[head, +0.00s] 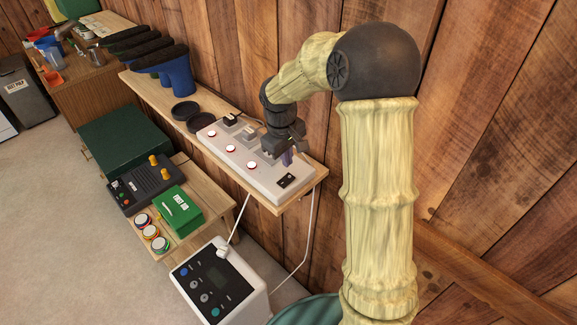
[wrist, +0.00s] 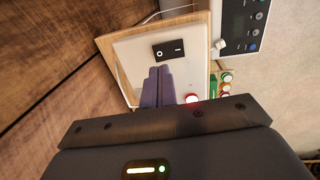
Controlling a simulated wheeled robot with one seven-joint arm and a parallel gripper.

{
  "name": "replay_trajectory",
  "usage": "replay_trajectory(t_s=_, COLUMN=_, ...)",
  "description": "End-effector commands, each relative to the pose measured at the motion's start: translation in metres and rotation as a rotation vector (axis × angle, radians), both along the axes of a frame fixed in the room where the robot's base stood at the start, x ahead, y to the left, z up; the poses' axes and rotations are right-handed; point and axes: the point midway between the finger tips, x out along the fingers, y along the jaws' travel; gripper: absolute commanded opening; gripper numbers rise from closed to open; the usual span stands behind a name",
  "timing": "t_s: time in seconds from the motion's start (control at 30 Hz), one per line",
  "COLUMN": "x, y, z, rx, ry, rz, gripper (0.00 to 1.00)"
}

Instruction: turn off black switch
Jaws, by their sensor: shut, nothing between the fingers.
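The black switch (head: 287,181) is a small rocker on the near end of a white control panel (head: 264,184) lying on a wooden wall shelf. In the wrist view the black switch (wrist: 168,49) shows a white circle on its left half and a bar on its right half. I cannot tell which side is pressed. My gripper (head: 287,158) is above the panel, just behind the switch. In the wrist view my gripper (wrist: 160,72) is shut, its purplish fingers together and empty, their tips just below the switch. Contact with the panel cannot be told.
Several lit red-rimmed buttons (head: 252,166) line the panel, and one shows beside my fingers (wrist: 192,98). Levers (head: 231,119) sit at its far end. Black round dishes (head: 185,111) and boots (head: 176,76) stand farther along the shelf. A white appliance (head: 240,295) stands below.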

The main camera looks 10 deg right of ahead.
Motion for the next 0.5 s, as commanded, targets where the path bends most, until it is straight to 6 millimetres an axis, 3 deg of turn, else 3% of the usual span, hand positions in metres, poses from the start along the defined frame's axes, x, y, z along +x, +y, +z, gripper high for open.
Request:
replay_trajectory(t_s=0.23, x=0.001, y=-0.004, z=-0.038, rx=0.000, ry=0.005, rz=0.001, gripper=0.00)
replay_trajectory(t_s=0.5, x=0.003, y=-0.005, z=-0.053, rx=0.000, ry=0.000, rz=0.001, gripper=0.00)
